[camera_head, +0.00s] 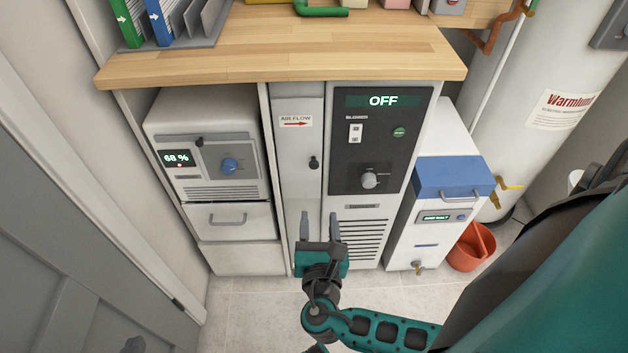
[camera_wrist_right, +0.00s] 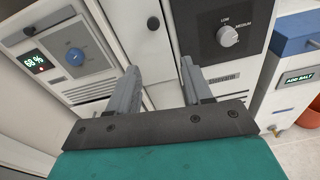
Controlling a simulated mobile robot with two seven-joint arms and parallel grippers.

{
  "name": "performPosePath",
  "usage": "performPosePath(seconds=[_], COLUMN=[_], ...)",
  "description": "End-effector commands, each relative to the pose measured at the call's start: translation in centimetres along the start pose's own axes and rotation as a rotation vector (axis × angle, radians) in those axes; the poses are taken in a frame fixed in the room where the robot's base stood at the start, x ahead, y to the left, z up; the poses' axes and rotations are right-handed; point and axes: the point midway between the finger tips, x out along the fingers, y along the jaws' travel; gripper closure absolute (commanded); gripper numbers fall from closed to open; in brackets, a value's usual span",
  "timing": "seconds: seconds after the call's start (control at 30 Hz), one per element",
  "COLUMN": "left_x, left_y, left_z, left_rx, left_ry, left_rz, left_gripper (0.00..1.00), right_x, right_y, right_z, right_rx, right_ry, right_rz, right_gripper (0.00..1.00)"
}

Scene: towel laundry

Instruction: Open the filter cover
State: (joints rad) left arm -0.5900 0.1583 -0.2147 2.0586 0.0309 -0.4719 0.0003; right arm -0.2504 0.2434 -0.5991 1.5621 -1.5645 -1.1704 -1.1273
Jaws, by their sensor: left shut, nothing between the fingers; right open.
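The filter cover appears to be the narrow pale panel (camera_head: 301,180) under the AIR FLOW label, between the left appliance and the dark control panel. It looks shut. A small black knob (camera_head: 313,162) sits on its right side, and the knob also shows in the right wrist view (camera_wrist_right: 153,23). My right gripper (camera_head: 319,222) is open and empty, its fingers pointing toward the cabinet below the knob. In the wrist view the fingertips (camera_wrist_right: 159,68) are apart, with the pale panel beyond them. My left gripper is not in view.
A control panel (camera_head: 376,125) reading OFF, with a dial (camera_head: 369,180), adjoins the cover on the right. A unit reading 68 % (camera_head: 205,150) stands left. A blue-lidded box (camera_head: 452,178) and an orange bucket (camera_head: 472,248) stand right. A wooden counter (camera_head: 290,50) overhangs above.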

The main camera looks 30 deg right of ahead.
Motion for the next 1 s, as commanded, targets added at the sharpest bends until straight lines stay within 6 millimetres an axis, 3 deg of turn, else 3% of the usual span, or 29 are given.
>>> performPosePath(seconds=[0.27, 0.7, 1.0], left_x=[0.3, 0.9, 1.1], left_y=[0.1, 0.4, 0.3], left_z=[-0.2, 1.1, 1.6], left_rx=[-0.002, -0.017, -0.017], left_ry=[0.012, 0.006, 0.003], left_rz=[0.003, 0.003, 0.003], left_gripper=[1.0, 1.0, 1.0], right_x=[1.4, 10.0, 12.8], right_y=[0.6, 0.7, 0.7], right_z=[1.1, 1.8, 2.1], right_rx=[-0.106, -0.102, -0.101], right_ry=[-0.099, -0.095, -0.091], right_rz=[0.012, 0.011, 0.013], right_gripper=[0.5, 0.5, 0.5])
